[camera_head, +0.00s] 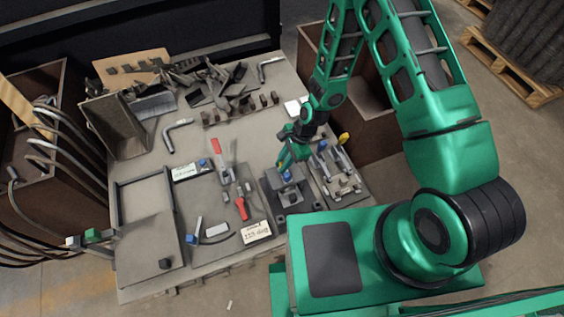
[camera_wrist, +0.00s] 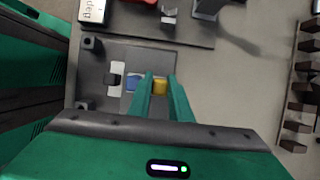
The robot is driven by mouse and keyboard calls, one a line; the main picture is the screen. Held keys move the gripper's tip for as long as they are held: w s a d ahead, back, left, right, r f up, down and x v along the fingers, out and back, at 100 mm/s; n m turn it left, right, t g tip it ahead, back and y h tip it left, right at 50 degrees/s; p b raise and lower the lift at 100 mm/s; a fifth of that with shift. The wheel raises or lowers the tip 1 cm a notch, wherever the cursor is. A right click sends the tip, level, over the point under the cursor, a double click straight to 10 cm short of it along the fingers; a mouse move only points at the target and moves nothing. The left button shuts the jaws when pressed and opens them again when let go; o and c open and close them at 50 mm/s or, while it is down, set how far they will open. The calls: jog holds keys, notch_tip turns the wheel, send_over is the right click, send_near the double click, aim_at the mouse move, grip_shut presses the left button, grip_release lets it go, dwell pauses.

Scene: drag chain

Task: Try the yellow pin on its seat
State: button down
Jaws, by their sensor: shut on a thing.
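My gripper (camera_head: 285,162) is low over a dark fixture plate (camera_head: 308,202) near the table's front. In the wrist view my gripper (camera_wrist: 160,80) has its two green fingers closed on a small yellow piece (camera_wrist: 160,87), which I take to be the yellow pin. Beside the fingers, a blue part (camera_wrist: 133,83) lies on the same dark plate (camera_wrist: 108,58), next to a pale strip. The blue part also shows in the head view (camera_head: 287,175). The pin's lower end and its seat are hidden, so I cannot tell whether they touch.
A neighbouring fixture (camera_head: 338,170) with metal parts and a yellow knob (camera_head: 344,138) stands close on the right. Red-handled clamps (camera_head: 241,208) and a label card (camera_head: 256,231) lie to the left. A row of brown blocks (camera_head: 240,111) and metal scraps stand behind.

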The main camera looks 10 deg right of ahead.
jog(key=shift+f, duration=0.6)
dwell(0.8)
jog(key=c, duration=1.5)
grip_release()
jog(key=shift+c, duration=0.2)
jog(key=shift+s, duration=0.1)
jog(key=v, duration=1.1)
jog(key=shift+w, duration=0.25)
jog(key=shift+f, duration=0.1)
